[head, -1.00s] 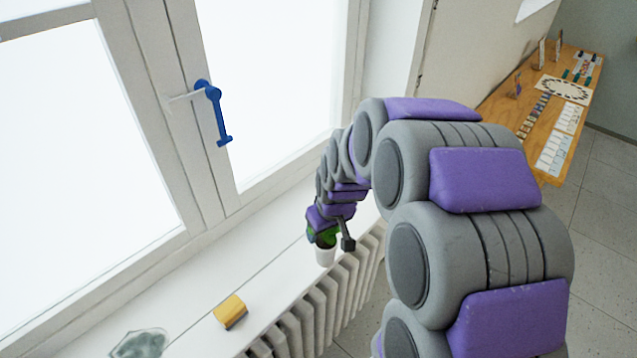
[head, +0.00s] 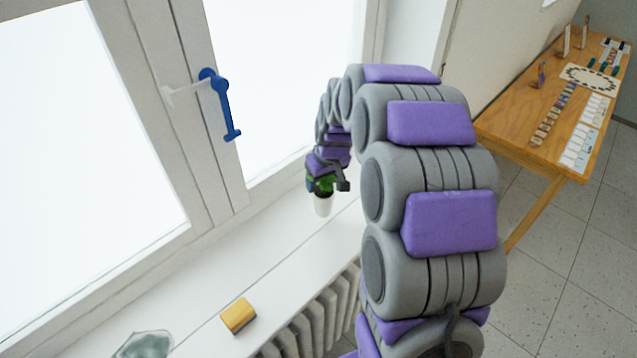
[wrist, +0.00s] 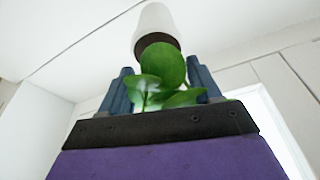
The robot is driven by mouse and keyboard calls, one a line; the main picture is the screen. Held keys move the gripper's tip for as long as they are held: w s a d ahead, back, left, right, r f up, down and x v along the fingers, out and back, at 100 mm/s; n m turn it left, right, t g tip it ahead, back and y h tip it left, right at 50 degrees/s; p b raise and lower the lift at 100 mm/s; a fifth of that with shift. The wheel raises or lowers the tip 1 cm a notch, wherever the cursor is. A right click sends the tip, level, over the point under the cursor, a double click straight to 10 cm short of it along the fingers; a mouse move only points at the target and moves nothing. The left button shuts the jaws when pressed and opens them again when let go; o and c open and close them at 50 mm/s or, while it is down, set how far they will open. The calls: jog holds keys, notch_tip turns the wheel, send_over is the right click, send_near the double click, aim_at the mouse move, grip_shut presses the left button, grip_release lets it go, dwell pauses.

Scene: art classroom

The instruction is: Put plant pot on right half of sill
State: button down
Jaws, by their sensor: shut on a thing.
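The plant pot (head: 323,207) is small and white, with green leaves (head: 322,184). It is in front of my gripper (head: 321,182), over the right half of the white sill (head: 290,235). Whether its base touches the sill or hangs just above it, I cannot tell. In the wrist view my gripper's blue fingers (wrist: 162,82) stand either side of the leaves (wrist: 165,68), shut on the plant. The white pot (wrist: 157,20) shows beyond them, with its dark rim towards me.
A yellow block (head: 238,316) and a grey-green glassy dish (head: 146,344) lie on the sill at the lower left. A window with a blue handle (head: 220,105) stands behind. A radiator (head: 320,315) is below the sill. A wooden table (head: 545,120) is at right.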

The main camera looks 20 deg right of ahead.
jog(key=shift+w+f, duration=0.15)
jog(key=shift+w, duration=0.95)
jog(key=b+x, duration=0.1)
jog(key=x, duration=0.2)
jog(key=shift+f, duration=0.25)
jog(key=c, duration=0.7)
grip_release()
jog(key=shift+a+f, duration=0.1)
jog(key=o, duration=0.5)
jog(key=shift+a, duration=0.3)
jog(key=shift+d, duration=0.1)
